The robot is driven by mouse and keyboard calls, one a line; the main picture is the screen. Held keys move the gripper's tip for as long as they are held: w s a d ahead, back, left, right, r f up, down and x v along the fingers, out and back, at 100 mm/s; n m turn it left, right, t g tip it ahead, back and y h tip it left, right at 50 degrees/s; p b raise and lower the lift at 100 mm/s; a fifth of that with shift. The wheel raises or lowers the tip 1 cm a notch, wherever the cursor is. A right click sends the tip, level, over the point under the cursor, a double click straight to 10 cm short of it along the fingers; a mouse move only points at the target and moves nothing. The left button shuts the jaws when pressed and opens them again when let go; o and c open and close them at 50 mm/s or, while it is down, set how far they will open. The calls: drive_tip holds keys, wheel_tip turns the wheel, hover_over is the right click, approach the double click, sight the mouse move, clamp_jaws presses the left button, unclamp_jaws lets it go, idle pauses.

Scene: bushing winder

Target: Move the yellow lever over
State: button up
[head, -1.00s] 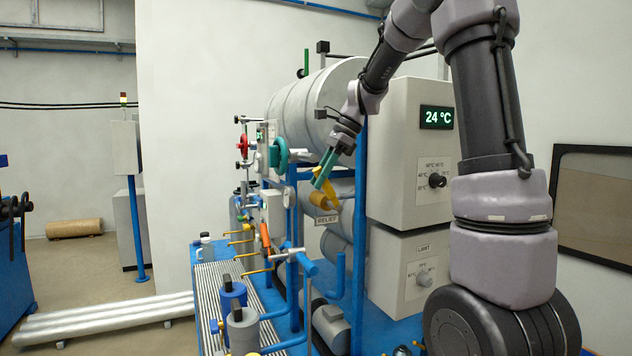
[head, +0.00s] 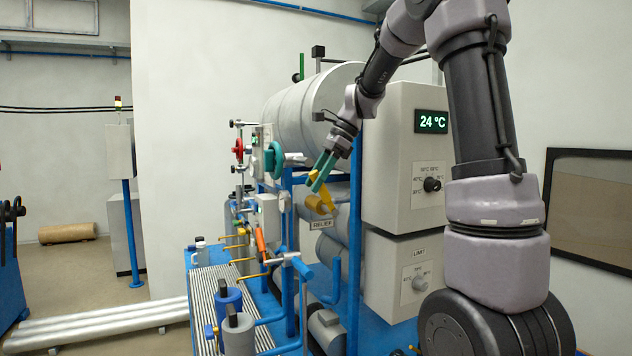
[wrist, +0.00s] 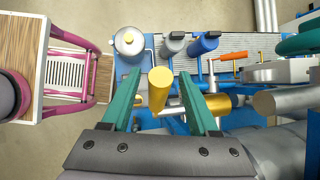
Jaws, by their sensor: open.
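The yellow lever (head: 327,197) sits on a brass-coloured valve body (head: 315,204) above the RELIEF label (head: 322,224). In the wrist view the lever (wrist: 159,88) shows end-on as a yellow bar between the two teal fingers. The brass body (wrist: 218,104) shows just right of the right finger. My gripper (head: 319,173) is open around the lever, with a visible gap on both sides in the wrist view (wrist: 157,98). The fingers partly hide the lever in the head view.
A grey control box (head: 408,160) reading 24 °C stands right of the lever. A teal handwheel (head: 274,160) and an orange handle (head: 260,241) are to the left. Blue upright posts (head: 355,215) and a large grey cylinder (head: 312,105) are close to my gripper.

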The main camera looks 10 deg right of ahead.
wheel_tip(320, 180, up, 10)
drive_tip(key=shift+f, duration=0.15)
idle(0.3)
